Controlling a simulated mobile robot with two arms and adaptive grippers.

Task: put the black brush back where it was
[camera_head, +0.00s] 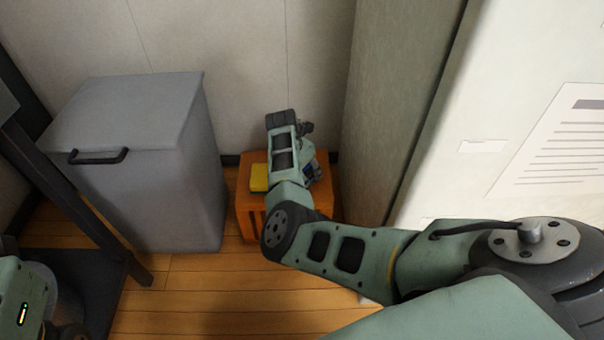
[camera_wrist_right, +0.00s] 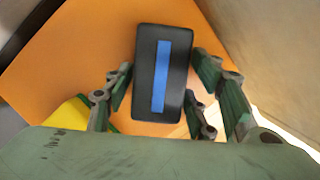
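The black brush (camera_wrist_right: 142,75), a dark block with a blue strip along its middle, shows in the right wrist view. My right gripper (camera_wrist_right: 163,58) has its fingers close along both sides of the brush and appears shut on it. In the head view the right gripper (camera_head: 308,172) is over the orange wooden box (camera_head: 250,222) beside the wall, and my wrist mostly hides the brush. The top of the orange box also fills much of the wrist view (camera_wrist_right: 80,50). Of my left arm, only a part shows at the lower left; its gripper is out of view.
A yellow sponge (camera_head: 259,178) lies on the box, left of my right gripper. A grey lidded bin (camera_head: 150,160) with a black handle stands to the left. A grey-green panel (camera_head: 390,100) and a white cabinet are close on the right. Wooden floor is clear in front.

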